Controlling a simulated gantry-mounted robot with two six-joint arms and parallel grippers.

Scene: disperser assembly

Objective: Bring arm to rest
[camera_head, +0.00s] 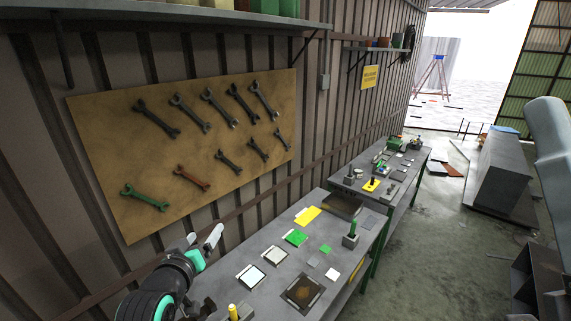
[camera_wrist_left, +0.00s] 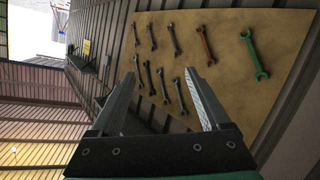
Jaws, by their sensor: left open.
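My left gripper (camera_head: 204,242) is at the lower left of the head view, in front of the wall and above the near end of the workbench. In the left wrist view its two fingers (camera_wrist_left: 162,100) stand apart with nothing between them. The fingers point toward the tool board (camera_wrist_left: 225,85) on the wall, apart from it. In the head view only a pale piece of my right arm (camera_head: 552,150) shows at the right edge. My right gripper is out of the frame.
The near workbench (camera_head: 225,285) carries several flat plates, including a yellow plate (camera_head: 307,215) and a green plate (camera_head: 296,237), plus a block with a green-handled part (camera_head: 351,236). A yellow-topped part (camera_head: 233,312) stands near my left arm. A second bench is beyond. Wrenches hang on the tool board (camera_head: 240,120).

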